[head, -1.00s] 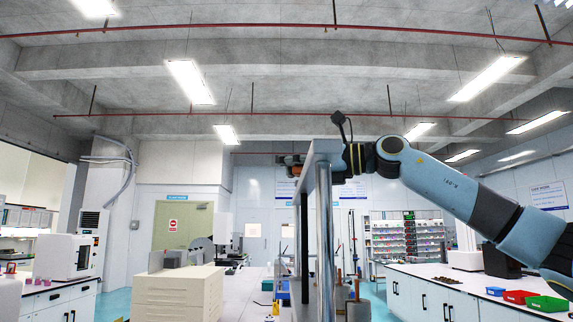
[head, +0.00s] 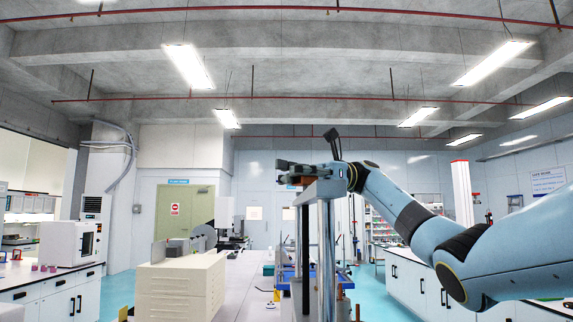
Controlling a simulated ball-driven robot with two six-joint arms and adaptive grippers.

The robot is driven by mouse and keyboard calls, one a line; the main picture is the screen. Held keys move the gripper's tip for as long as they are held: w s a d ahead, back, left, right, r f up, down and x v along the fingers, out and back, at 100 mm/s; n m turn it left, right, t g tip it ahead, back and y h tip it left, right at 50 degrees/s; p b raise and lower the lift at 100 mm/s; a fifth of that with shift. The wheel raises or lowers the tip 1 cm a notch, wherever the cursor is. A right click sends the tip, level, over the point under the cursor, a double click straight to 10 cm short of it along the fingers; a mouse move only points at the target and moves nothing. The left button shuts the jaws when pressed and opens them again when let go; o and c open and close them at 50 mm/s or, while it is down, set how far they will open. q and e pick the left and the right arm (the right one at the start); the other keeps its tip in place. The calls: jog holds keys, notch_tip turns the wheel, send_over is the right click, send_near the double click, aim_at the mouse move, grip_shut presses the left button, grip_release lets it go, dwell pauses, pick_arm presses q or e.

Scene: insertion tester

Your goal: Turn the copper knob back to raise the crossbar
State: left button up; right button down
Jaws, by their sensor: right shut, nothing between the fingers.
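The insertion tester stands in the middle of the head view, with bright metal posts (head: 327,250) under a grey top plate (head: 322,190). A copper-brown patch, which looks like the copper knob (head: 312,171), shows at the top of the tester, mostly hidden by my gripper. My right gripper (head: 284,172) is at the top of the tester, its dark fingers pointing left. It is shut and holds nothing. I cannot tell whether it touches the knob. The crossbar cannot be clearly picked out. My left gripper is not in view.
A cream drawer cabinet (head: 182,288) stands left of the tester on the pale bench (head: 245,290). A blue item (head: 345,278) lies near the posts. White side benches stand at the far left (head: 50,287) and right. The air left of the gripper is free.

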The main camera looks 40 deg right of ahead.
jog(key=shift+s+n+g, duration=0.15)
jog(key=shift+n+g, duration=0.35)
jog(key=shift+g, duration=0.3)
jog(key=c, duration=0.8)
grip_release()
notch_tip(320, 180, up, 10)
